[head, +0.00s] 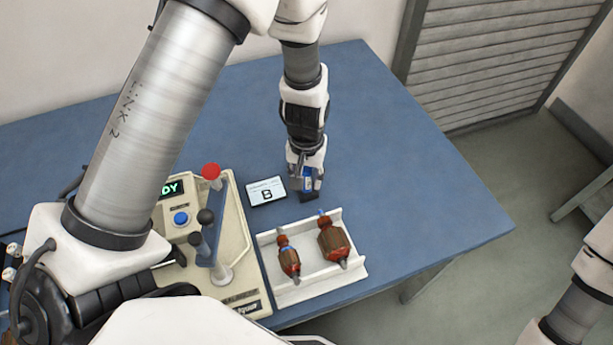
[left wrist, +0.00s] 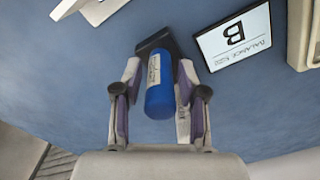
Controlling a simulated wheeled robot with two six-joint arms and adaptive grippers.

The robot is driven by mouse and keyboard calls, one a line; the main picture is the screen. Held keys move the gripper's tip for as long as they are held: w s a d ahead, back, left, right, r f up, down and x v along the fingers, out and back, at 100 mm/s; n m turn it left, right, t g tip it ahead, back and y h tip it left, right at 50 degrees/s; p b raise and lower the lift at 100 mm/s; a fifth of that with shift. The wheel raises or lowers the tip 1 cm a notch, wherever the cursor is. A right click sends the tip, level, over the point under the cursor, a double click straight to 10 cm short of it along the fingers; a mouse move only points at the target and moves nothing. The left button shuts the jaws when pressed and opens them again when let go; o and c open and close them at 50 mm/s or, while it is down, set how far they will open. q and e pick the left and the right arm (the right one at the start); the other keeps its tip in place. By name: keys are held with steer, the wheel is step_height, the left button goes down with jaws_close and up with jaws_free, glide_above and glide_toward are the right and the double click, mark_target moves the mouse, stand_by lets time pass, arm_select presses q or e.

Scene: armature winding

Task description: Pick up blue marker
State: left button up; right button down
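The blue marker (left wrist: 160,85) has a white label and stands in a small dark holder (left wrist: 157,41) on the blue table. In the head view, the marker (head: 307,180) is partly covered by my left gripper (head: 305,181), which reaches down over it from above. In the left wrist view, the marker is between the two fingers of my left gripper (left wrist: 158,92). The fingers are apart, with a visible gap on the left side of the marker. The right finger is close to it; contact is unclear. My right gripper is out of view.
A tablet showing "B" (head: 266,191) lies just left of the marker. A white tray (head: 297,293) with two copper-wound armatures is in front. A beige control box (head: 238,280) with levers stands at left. The table's right side (head: 420,200) is clear.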

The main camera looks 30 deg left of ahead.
arm_select(q)
jaws_close()
